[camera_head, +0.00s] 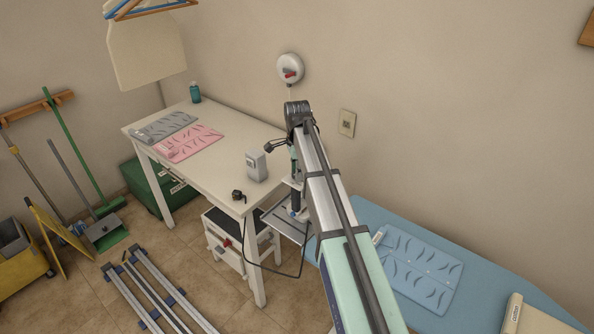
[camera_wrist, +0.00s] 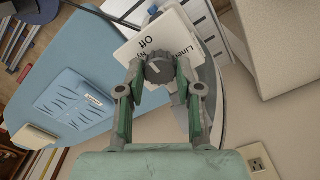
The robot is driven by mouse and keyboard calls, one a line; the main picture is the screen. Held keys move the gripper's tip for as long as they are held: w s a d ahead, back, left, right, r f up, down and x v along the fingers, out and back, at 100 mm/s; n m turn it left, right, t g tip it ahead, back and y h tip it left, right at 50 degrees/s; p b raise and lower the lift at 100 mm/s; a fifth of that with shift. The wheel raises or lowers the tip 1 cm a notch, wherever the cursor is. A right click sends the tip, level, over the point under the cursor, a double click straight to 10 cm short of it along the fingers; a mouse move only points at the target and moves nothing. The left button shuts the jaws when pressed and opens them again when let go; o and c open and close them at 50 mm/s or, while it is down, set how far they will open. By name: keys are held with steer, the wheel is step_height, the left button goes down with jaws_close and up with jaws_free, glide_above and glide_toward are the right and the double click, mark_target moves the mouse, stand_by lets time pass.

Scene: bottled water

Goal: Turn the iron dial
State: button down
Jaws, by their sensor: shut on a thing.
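The iron dial (camera_wrist: 159,70) is a dark grey round knob with a pale pointer mark. It sits on a white plate (camera_wrist: 148,45) printed with "Off", "Linen" and other partly hidden words. My gripper (camera_wrist: 160,74) has one fingertip on each side of the dial and is shut on it. The grey iron body (camera_wrist: 209,82) shows behind the right finger. In the head view my arm hides most of the iron and the dial cannot be made out.
A blue ironing board (camera_head: 359,213) with a pale blue mat (camera_head: 420,268) lies right of my arm. A white table (camera_head: 215,160) at left holds mats, a bottle (camera_head: 195,93), a grey box (camera_head: 256,165) and a small black item (camera_head: 238,195). A wall socket (camera_head: 347,123) is behind.

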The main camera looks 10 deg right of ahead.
steer(key=n, duration=0.3)
steer(key=shift+n+b, duration=0.35)
steer(key=shift+n, duration=0.05)
steer(key=n, duration=0.3)
steer(key=shift+n, duration=0.4)
steer(key=n, duration=0.4)
steer(key=shift+b, duration=0.4)
steer(key=shift+n, duration=2.1)
steer(key=c, duration=0.8)
jaws_free()
steer(key=shift+o, duration=0.2)
